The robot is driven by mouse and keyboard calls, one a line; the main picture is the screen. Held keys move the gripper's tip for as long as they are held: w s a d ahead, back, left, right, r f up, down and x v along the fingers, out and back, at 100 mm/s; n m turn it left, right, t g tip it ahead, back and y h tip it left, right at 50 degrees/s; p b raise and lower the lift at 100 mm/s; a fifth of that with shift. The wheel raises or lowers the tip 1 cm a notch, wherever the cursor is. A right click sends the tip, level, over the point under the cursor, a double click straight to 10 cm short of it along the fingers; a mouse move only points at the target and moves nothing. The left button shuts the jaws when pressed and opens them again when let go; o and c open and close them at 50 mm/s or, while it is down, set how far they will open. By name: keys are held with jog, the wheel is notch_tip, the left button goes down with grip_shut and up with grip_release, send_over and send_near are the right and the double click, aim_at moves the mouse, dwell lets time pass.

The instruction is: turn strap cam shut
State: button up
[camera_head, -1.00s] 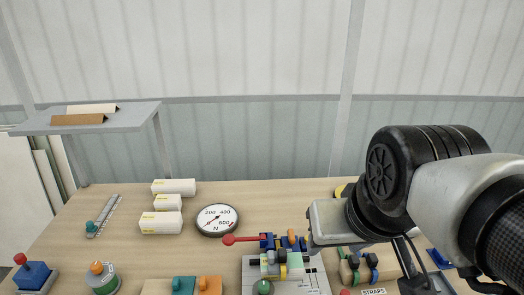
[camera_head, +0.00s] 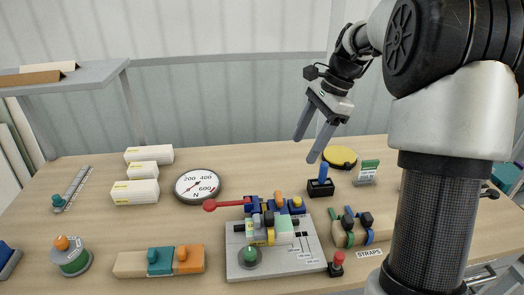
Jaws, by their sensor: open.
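A tan block with green and blue straps and dark cams (camera_head: 362,222) lies on the bench right of centre, behind a "STRAPS" label (camera_head: 369,253). A second tan block (camera_head: 130,264) at front left carries a teal strap and an orange strap with knobs. I cannot tell from the picture which part is the strap cam. My gripper (camera_head: 308,147) is open and empty, raised above the bench behind the fixture, fingers pointing down-left, touching nothing.
A dial gauge (camera_head: 197,186) and several white boxes (camera_head: 135,193) stand at the back left. A black block with a blue lever (camera_head: 320,186), a yellow disc (camera_head: 340,157) and a red-knobbed post (camera_head: 337,265) stand near the fixture. My arm covers the right side.

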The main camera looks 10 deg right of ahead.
aim_at(279, 195)
jog(key=w+a+f+b, duration=0.1)
jog(key=f, duration=0.5)
jog(key=w+a+f+m+b, duration=0.1)
jog(key=a+f, duration=0.1)
jog(key=f, duration=0.5)
jog(key=w+a+f+m+b, duration=0.1)
jog(key=a+f, duration=0.1)
jog(key=f, duration=0.4)
jog(key=shift+f+y, duration=0.3)
jog(key=shift+f, duration=0.05)
jog(key=c, duration=1)
jog(key=shift+c, duration=0.2)
